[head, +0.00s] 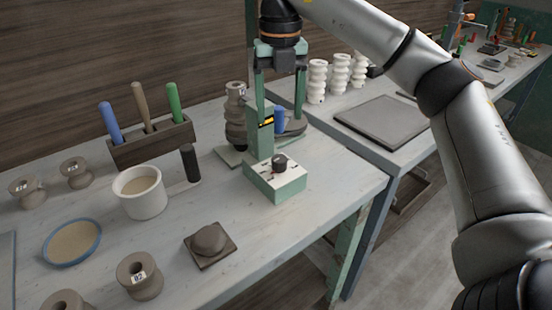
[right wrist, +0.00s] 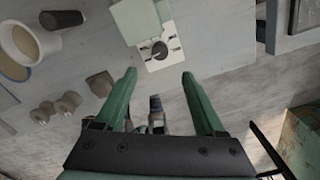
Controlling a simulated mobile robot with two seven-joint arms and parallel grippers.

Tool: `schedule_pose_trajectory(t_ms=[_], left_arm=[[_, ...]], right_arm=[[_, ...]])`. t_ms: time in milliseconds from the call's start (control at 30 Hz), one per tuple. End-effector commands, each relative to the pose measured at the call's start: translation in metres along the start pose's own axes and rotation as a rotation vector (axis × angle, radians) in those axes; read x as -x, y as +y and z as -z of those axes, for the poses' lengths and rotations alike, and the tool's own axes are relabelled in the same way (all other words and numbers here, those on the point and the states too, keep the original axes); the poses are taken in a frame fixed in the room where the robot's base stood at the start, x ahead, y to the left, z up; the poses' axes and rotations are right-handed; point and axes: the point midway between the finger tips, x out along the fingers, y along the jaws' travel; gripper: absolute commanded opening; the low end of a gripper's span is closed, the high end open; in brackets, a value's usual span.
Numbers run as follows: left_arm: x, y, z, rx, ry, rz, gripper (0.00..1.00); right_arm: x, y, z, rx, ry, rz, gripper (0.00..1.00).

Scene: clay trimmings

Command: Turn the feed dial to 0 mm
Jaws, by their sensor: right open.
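The feed dial (head: 279,162) is a small dark round knob on the white top face of a pale green box (head: 284,188). In the right wrist view the dial (right wrist: 159,49) sits on a white plate with dark marks around it, just beyond and between the fingertips. The marks and pointer are too small to read. My right gripper (head: 280,102) has two green fingers pointing down, spread apart and empty, above the dial and not touching it. Its fingers (right wrist: 158,75) also show apart in the right wrist view. My left gripper is not in view.
A green upright (head: 261,134) stands behind the dial box, close to my fingers.

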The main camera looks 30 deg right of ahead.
Motion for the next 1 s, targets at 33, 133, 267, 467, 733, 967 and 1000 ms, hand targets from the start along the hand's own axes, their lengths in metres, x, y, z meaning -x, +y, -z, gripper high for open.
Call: schedule_pose_trajectory(t_ms=[33, 133, 267, 467, 733, 967, 1000], left_arm=[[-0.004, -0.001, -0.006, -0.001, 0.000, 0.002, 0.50], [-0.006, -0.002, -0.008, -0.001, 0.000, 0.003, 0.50], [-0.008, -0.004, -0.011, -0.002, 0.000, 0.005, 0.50], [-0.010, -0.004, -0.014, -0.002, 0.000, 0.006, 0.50], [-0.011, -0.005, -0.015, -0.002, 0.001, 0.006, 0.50], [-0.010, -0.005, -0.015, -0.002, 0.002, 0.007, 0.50], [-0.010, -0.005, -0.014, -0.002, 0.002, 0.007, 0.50]], right_arm=[[-0.014, 0.000, 0.000, 0.000, 0.004, 0.001, 0.72], [-0.033, -0.001, 0.000, 0.000, 0.004, 0.002, 0.72], [-0.059, -0.001, 0.001, 0.001, 0.003, 0.002, 0.72], [-0.093, 0.000, 0.001, 0.001, 0.003, 0.001, 0.72], [-0.111, 0.000, 0.000, 0.001, 0.000, 0.000, 0.72], [-0.112, 0.000, 0.000, 0.001, 0.000, -0.001, 0.72], [-0.112, 0.000, 0.000, 0.001, 0.001, -0.001, 0.69]])
